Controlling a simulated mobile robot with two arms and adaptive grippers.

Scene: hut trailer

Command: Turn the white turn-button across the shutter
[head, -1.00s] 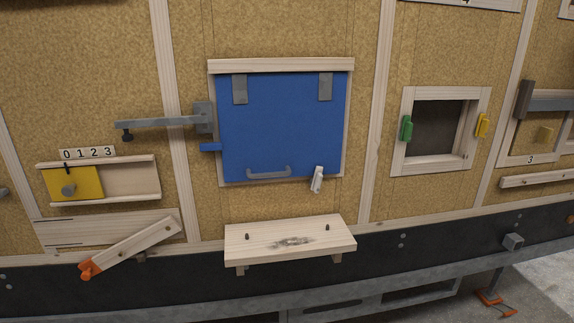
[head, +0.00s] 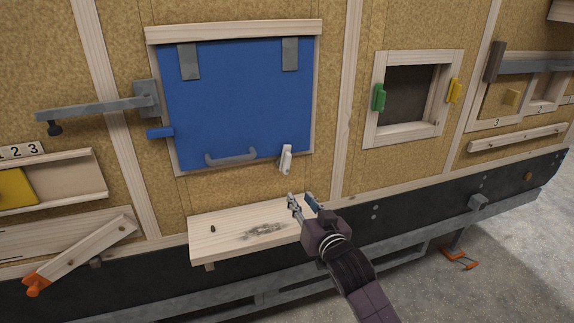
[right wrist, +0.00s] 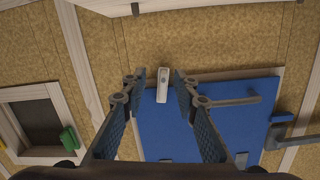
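The white turn-button (head: 286,159) sits at the lower right corner of the blue shutter (head: 240,105), standing nearly upright with a slight tilt. In the right wrist view the turn-button (right wrist: 163,85) shows between the two open fingers, at the shutter's edge (right wrist: 210,115). My right gripper (head: 301,200) is open and empty, just below the turn-button and above the right end of the wooden shelf. It appears apart from the turn-button. My left gripper is not in view.
The wooden shelf (head: 215,238) juts out below the shutter. The shutter has a grey handle (head: 231,157) at its bottom. A grey bar (head: 95,109) extends to its left. A framed opening with a green tab (head: 379,97) and a yellow tab (head: 454,90) lies to the right.

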